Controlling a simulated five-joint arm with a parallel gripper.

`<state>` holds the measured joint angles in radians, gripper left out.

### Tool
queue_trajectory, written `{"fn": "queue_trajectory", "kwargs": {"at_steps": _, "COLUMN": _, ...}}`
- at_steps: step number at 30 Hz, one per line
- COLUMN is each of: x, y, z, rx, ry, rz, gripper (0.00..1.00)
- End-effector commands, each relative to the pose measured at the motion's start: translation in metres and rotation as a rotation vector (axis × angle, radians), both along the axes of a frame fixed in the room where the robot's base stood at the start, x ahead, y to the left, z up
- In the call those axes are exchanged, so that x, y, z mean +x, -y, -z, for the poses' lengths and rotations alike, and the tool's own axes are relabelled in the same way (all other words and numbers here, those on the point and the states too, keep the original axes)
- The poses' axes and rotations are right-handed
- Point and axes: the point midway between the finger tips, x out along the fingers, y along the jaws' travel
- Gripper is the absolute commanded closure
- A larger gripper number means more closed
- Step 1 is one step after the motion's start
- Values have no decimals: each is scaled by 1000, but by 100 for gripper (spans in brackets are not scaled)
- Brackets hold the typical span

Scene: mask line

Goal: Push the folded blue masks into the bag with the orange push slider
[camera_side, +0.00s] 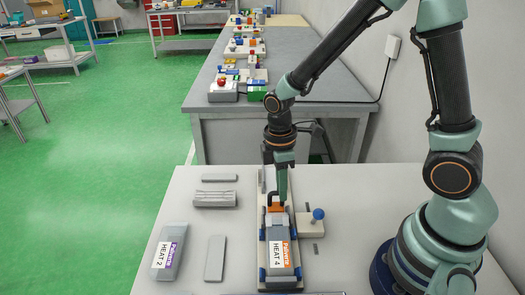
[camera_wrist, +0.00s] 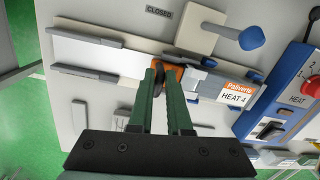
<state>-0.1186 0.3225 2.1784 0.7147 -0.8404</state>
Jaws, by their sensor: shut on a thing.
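My gripper (camera_side: 282,198) is shut on the orange push slider (camera_side: 274,208), at the far end of the grey bag (camera_side: 281,262) marked HEAT 4. In the wrist view my green fingers (camera_wrist: 160,72) close around the orange slider (camera_wrist: 175,76), and the bag (camera_wrist: 215,88) lies to its right. A pale piece (camera_wrist: 196,76) shows between slider and bag; I cannot tell what it is. No folded blue masks can be made out; they may be hidden by the bag or slider. Blue pieces flank the bag on the track (camera_wrist: 85,47).
A lever with a blue knob (camera_side: 318,214) stands on a beige plate right of the track; the wrist view shows a CLOSED label (camera_wrist: 159,11). A control panel (camera_wrist: 295,95) has a red button. Another bag, HEAT 2 (camera_side: 170,252), and grey bars (camera_side: 215,258) lie left.

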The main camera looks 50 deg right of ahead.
Motion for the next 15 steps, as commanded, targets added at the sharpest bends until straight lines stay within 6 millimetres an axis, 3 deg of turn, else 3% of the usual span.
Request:
{"fn": "queue_trajectory", "kwargs": {"at_steps": 6, "x": -19, "y": -21, "z": -1, "rx": -3, "ry": 11, "rz": -4, "gripper": 100}}
{"fn": "queue_trajectory", "kwargs": {"at_steps": 15, "x": -24, "y": -27, "z": -1, "rx": -5, "ry": 11, "rz": -5, "gripper": 100}}
